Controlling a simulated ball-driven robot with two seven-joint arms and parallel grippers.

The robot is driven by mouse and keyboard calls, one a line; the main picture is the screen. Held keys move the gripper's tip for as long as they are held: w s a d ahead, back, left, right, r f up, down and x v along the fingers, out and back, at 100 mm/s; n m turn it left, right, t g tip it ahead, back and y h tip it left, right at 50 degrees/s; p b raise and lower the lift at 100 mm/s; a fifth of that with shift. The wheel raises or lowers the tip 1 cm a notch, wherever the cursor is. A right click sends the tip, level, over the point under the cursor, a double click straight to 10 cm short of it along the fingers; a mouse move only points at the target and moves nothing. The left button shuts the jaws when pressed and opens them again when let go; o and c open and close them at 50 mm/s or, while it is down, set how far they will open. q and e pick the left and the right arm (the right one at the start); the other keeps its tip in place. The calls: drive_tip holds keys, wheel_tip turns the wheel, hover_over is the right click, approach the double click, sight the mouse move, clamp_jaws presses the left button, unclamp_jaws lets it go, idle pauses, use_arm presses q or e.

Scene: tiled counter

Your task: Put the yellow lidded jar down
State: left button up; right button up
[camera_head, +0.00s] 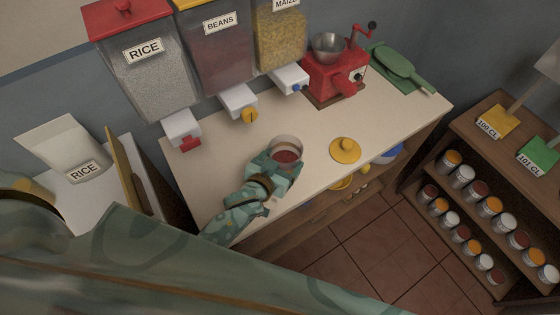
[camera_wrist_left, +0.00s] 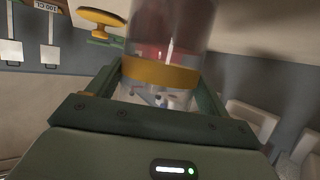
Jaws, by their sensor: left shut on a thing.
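The jar (camera_head: 287,143) is a clear open-topped vessel with dark red contents, over the front part of the counter in the head view. My left gripper (camera_head: 283,160) is shut around it, and the jar looks roughly upright. In the left wrist view the jar (camera_wrist_left: 165,45) stands between the fingers (camera_wrist_left: 163,85), with a yellow band around it. I cannot tell whether its base touches the counter. A yellow knobbed lid (camera_head: 345,150) lies apart on the counter, to the right of the jar. My right gripper does not show.
The cream counter (camera_head: 225,170) has free room around the jar. Rice, beans (camera_head: 215,50) and maize dispensers hang behind. A red grinder (camera_head: 335,70) and green scoop (camera_head: 395,62) stand at the back right. A shelf of cans (camera_head: 490,205) is at the right.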

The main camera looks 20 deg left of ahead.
use_arm(q)
drive_tip(key=shift+d+r, duration=0.15)
drive_tip(key=shift+r, duration=0.05)
drive_tip(key=shift+f, duration=0.2)
drive_tip(key=o, duration=1.5)
drive_tip(key=shift+o, duration=0.2)
drive_tip(key=shift+s+r, duration=0.2)
drive_tip(key=shift+r, duration=0.05)
drive_tip(key=p+v, duration=0.2)
drive_tip(key=v, duration=0.9)
drive_tip(key=shift+s, duration=0.3)
